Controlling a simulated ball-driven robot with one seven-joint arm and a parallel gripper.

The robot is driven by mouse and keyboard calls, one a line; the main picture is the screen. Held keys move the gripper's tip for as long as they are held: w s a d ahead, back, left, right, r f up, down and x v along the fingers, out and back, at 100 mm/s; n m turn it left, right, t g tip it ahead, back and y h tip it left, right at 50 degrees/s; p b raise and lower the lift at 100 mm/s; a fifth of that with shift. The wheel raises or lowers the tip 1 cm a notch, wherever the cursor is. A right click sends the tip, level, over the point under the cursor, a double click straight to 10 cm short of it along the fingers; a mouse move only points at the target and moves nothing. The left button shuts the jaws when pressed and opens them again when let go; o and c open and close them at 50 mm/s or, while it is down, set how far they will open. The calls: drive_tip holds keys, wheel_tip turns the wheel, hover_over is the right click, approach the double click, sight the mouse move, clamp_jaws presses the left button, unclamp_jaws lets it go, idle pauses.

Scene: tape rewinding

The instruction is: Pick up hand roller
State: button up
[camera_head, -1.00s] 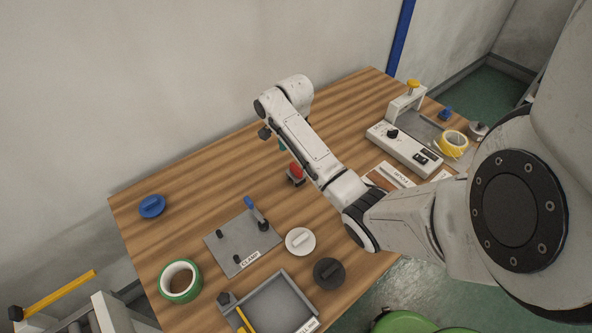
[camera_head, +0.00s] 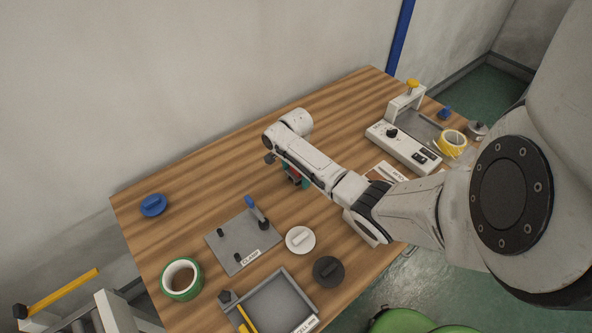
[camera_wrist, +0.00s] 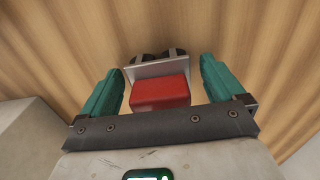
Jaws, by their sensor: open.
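The hand roller (camera_wrist: 160,92) has a red block handle, a grey metal plate and dark rollers. In the wrist view it lies between the two teal fingers of my gripper (camera_wrist: 162,88), with wood-coloured gaps on both sides, so the fingers appear apart from it. My gripper is open and empty. In the head view my gripper (camera_head: 296,177) is low over the middle of the table, and my arm hides most of the roller there; only a bit of red shows.
On the wooden table (camera_head: 200,195), a clamp plate (camera_head: 228,244), white disc (camera_head: 300,240), dark disc (camera_head: 328,271), grey tray (camera_head: 272,302) and green tape roll (camera_head: 180,279) lie nearer. A grey machine (camera_head: 404,146) and yellow tape (camera_head: 452,143) stand right. The back left is mostly clear.

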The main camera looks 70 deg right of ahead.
drive_tip(key=c, duration=1.1)
drive_tip(key=shift+c, duration=0.2)
drive_tip(key=shift+r, duration=0.45)
wheel_tip(320, 180, up, 2)
drive_tip(key=shift+r, duration=0.15)
drive_tip(key=s+a+r+p, duration=0.1)
drive_tip(key=s+a+r, duration=0.8)
drive_tip(key=s, duration=0.1)
drive_tip(key=shift+s+a+r+p, duration=0.15)
drive_tip(key=shift+s+r+p, duration=0.1)
drive_tip(key=shift+r+p, duration=0.15)
